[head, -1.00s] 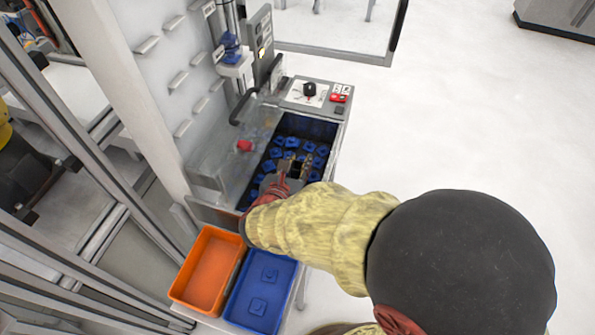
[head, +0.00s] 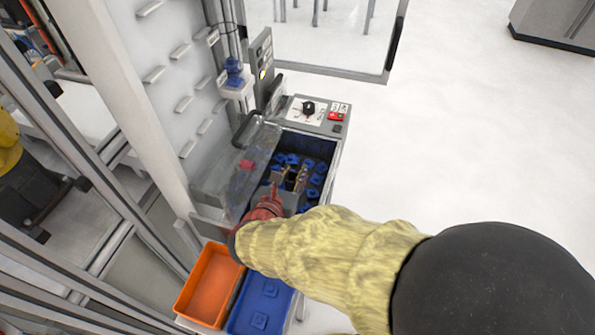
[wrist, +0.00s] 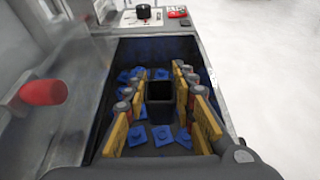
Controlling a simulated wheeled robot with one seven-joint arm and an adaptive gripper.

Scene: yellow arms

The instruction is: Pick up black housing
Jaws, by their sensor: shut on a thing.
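The black housing (wrist: 160,100) is a dark, open-topped square box, seen in the middle of the wrist view between the fingers of my gripper (wrist: 159,84). My gripper is shut on it, one finger on each side. In the head view my gripper (head: 290,178) is over the dark bin (head: 318,146), and the housing cannot be made out clearly there. Several blue parts (wrist: 163,134) lie on the bin floor around and below the fingers. I cannot tell how far the housing is above the bin floor.
A red knob (wrist: 42,92) stands on the left of the bin. A control panel (head: 317,112) with a black dial is behind it. An orange tray (head: 208,287) and a blue tray (head: 262,306) stand in front. A white upright panel with pegs is on the left.

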